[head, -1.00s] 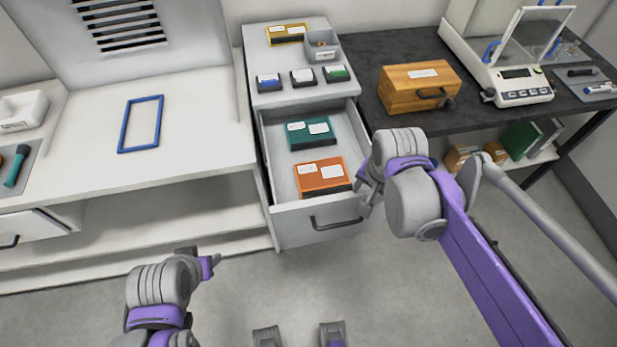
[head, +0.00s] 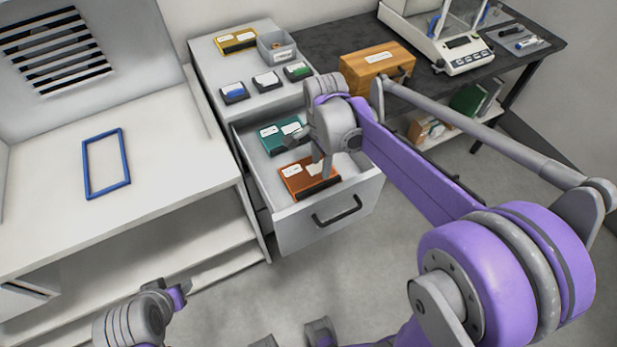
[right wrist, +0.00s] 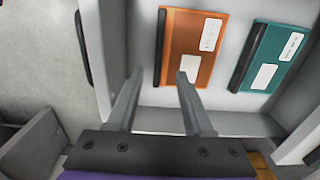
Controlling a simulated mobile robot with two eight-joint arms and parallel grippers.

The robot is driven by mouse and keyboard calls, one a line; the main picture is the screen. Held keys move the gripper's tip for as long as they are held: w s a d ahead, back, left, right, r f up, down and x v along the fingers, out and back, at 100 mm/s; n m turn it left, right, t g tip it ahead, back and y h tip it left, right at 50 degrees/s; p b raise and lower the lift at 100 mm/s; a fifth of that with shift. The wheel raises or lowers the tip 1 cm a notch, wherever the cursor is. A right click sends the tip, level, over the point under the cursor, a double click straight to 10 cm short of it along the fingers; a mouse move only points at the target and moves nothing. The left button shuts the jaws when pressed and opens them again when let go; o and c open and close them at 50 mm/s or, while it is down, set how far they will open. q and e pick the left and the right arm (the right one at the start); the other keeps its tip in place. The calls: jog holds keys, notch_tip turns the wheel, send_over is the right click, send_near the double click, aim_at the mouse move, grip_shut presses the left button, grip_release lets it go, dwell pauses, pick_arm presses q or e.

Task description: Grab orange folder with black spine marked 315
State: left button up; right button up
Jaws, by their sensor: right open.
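The orange folder (head: 296,175) with a dark spine lies flat in the open drawer, and it also shows in the right wrist view (right wrist: 200,43). It has two white labels; their writing is too small to read. My right gripper (head: 306,150) is over the drawer. In the right wrist view the right gripper (right wrist: 158,80) is open and empty, its two fingers apart and pointing at the near end of the orange folder. My left gripper (head: 180,292) is low at the bottom left of the head view, away from the drawer; its jaws are not clear.
A teal folder (head: 272,140) lies beside the orange one in the drawer (head: 330,228). The drawer walls surround both. A yellow folder (head: 236,41) and a grey bin (head: 276,47) stand on the cabinet top. A wooden box (head: 362,66) stands to the right.

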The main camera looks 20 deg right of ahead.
aim_at(321, 184)
notch_tip(321, 184, down, 8)
jog(key=shift+s+d+f, duration=0.15)
grip_shut()
dwell(0.5)
